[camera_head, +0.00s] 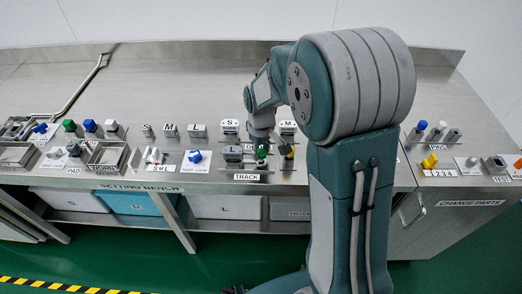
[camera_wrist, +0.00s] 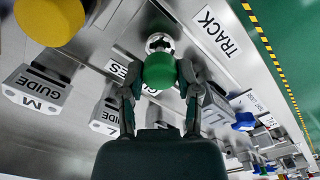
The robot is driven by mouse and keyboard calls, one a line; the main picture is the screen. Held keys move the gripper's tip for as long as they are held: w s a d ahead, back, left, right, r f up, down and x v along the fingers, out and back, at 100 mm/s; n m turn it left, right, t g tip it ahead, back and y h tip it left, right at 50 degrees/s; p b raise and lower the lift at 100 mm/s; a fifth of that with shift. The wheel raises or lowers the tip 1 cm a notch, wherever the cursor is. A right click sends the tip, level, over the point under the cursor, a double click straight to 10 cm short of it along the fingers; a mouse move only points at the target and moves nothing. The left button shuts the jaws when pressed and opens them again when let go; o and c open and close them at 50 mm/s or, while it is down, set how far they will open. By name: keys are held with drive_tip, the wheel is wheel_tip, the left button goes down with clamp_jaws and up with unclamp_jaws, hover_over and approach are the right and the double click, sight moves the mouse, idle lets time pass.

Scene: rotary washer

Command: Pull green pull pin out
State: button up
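The green pull pin (camera_wrist: 160,71) has a rounded green knob on a silver base, beside the TRACK label in the wrist view. In the head view the green knob (camera_head: 262,152) shows small, just under my gripper (camera_head: 262,139). In the wrist view the two dark fingers of my gripper (camera_wrist: 160,78) stand on either side of the knob and appear to touch it, shut on it. The pin's lower end is hidden.
A yellow knob (camera_wrist: 47,18) stands close by at the left in the wrist view. Grey GUIDE blocks (camera_wrist: 37,90) lie nearby. The steel bench (camera_head: 205,75) is mostly bare behind its row of parts.

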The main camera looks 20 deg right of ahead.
sight(261, 151)
clamp_jaws()
drive_tip(key=shift+r, duration=1.1)
drive_tip(key=o, duration=1)
unclamp_jaws()
drive_tip(key=shift+r, duration=0.1)
wheel_tip(261, 151, up, 12)
drive_tip(key=shift+f, duration=0.15)
